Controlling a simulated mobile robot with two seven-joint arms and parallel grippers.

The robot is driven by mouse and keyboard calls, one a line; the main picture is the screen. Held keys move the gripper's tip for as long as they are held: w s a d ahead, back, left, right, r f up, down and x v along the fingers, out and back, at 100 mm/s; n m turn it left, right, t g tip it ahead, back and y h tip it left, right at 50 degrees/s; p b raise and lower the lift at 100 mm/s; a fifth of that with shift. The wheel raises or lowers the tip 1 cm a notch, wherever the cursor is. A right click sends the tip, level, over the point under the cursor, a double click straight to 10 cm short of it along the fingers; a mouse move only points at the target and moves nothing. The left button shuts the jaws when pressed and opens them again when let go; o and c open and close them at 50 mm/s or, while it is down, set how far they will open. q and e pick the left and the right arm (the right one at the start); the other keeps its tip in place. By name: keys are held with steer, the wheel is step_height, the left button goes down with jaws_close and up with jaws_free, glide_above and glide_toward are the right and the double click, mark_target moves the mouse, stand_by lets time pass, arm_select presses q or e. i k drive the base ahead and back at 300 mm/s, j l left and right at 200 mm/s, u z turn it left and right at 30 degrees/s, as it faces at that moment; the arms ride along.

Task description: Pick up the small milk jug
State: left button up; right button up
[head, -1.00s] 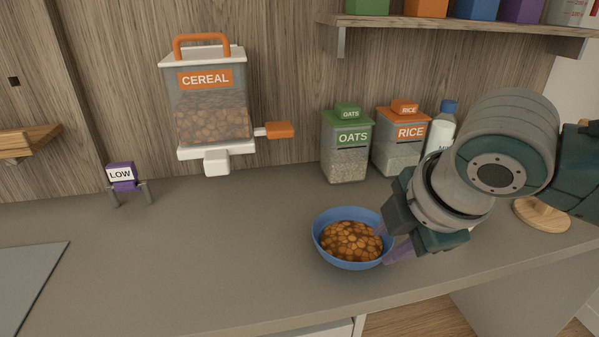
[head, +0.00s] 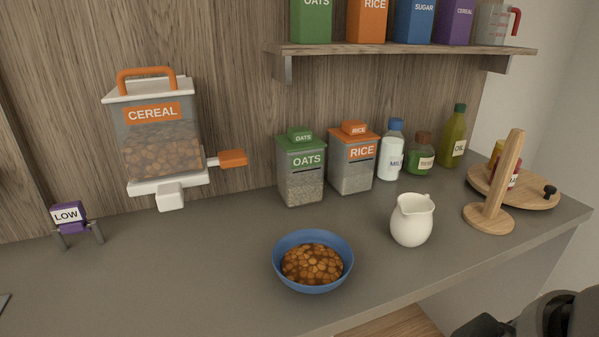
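The small milk jug (head: 411,222) is white, with a spout and a handle. It stands upright on the counter, right of the blue bowl (head: 285,282) of cereal and in front of the bottles. Nothing touches it. A dark part of my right arm shows at the bottom right corner, in front of the counter and apart from the jug. Its fingertips cannot be made out. My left gripper is not in the picture.
A wooden paper-towel stand (head: 497,185) rises right of the jug, near a round wooden tray (head: 540,198). The oats container (head: 301,168), rice container (head: 353,160) and milk bottle (head: 391,152) stand behind. A shelf (head: 400,58) hangs above.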

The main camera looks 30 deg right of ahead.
mark_target(411, 220)
steer(key=z, duration=1.65)
